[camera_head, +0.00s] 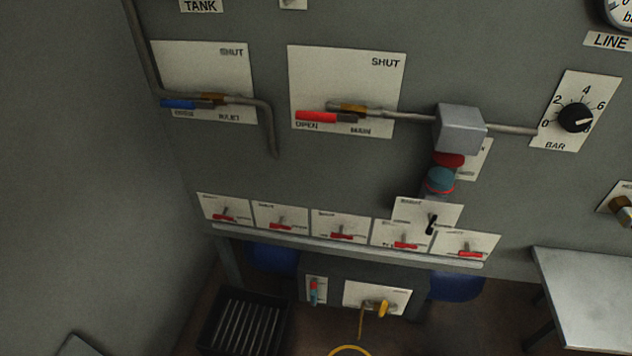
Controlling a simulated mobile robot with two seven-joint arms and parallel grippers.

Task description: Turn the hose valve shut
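A valve with a yellow handle (384,309) sits low on the panel, at the bottom centre of the head view. It is mounted on a white plate (400,296) whose lettering is too small to read. A brass-coloured pipe (361,324) runs down from it. Part of a yellow ring (350,349), which looks like a hose, shows below at the picture's bottom edge. I take this to be the hose valve, but no readable label confirms it. The handle is small, and I cannot tell its exact setting. Neither of my grippers is in view.
Above are a blue-handled valve (178,104), a red-handled valve (316,117) and a row of small red-handled valves along a ledge (350,250). A black slatted crate (207,327) stands lower left, blue objects (455,287) flank the plate, and a metal table (590,285) is right.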

